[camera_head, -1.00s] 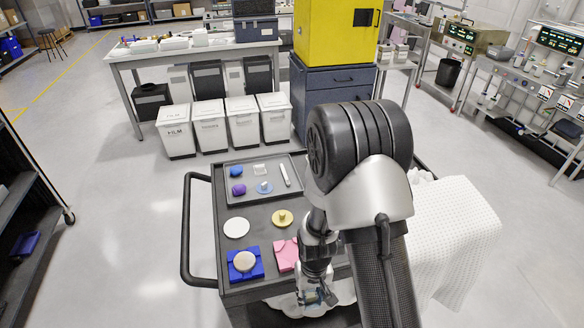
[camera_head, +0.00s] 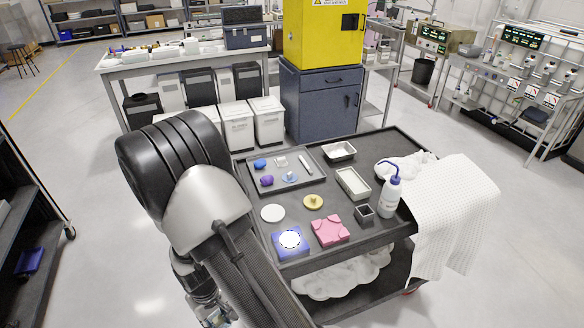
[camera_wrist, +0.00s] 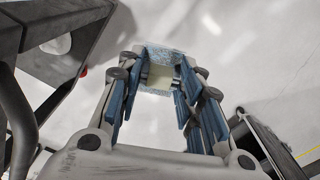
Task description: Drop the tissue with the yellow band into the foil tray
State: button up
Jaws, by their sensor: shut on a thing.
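My gripper (camera_wrist: 155,85) is shut on a crumpled pale blue-white tissue (camera_wrist: 167,54) with a pale yellow patch between the fingers, seen in the wrist view. In the head view my gripper (camera_head: 212,314) is low at the bottom edge, left of the cart and partly hidden by my arm. The tissue is too small to make out there. A small silvery tray (camera_head: 340,151), which looks like the foil tray, sits at the back of the cart top. It looks open, with something pale inside.
The black cart (camera_head: 400,140) also carries a pale rectangular dish (camera_head: 353,182), a wash bottle (camera_head: 390,195), a small dark square cup (camera_head: 364,213), pink (camera_head: 330,231) and blue (camera_head: 278,250) blocks, and a grey tray (camera_head: 300,185) of small items. A white cloth (camera_head: 455,210) hangs at right.

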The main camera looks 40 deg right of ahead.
aim_at(339, 153)
jog(key=i+j+z, duration=0.1)
jog(key=i+j, duration=1.35)
jog(key=i+l+z, duration=0.15)
jog(key=i+z, duration=0.2)
jog(key=i, duration=0.5)
jog(key=i+z, duration=0.4)
jog(key=i, duration=0.4)
jog(key=i+z, duration=0.4)
jog(key=i, duration=0.15)
jog(key=i+j+z, duration=0.1)
jog(key=i+z, duration=0.3)
jog(key=i, duration=0.2)
jog(key=i+j+z, duration=0.4)
jog(key=i+l+z, duration=0.15)
jog(key=z, duration=0.25)
jog(key=i+z, duration=0.6)
jog(key=z, duration=0.2)
jog(key=i+j+z, duration=0.1)
jog(key=i+z, duration=0.15)
jog(key=z, duration=0.15)
jog(key=i+j+z, duration=0.2)
jog(key=z, duration=0.2)
jog(key=i+z, duration=0.25)
jog(key=z, duration=0.15)
jog(key=i+j+z, duration=0.15)
jog(key=z, duration=0.25)
jog(key=i+j+z, duration=0.2)
jog(key=i+z, duration=0.15)
jog(key=i+j+z, duration=0.2)
jog(key=z, duration=0.2)
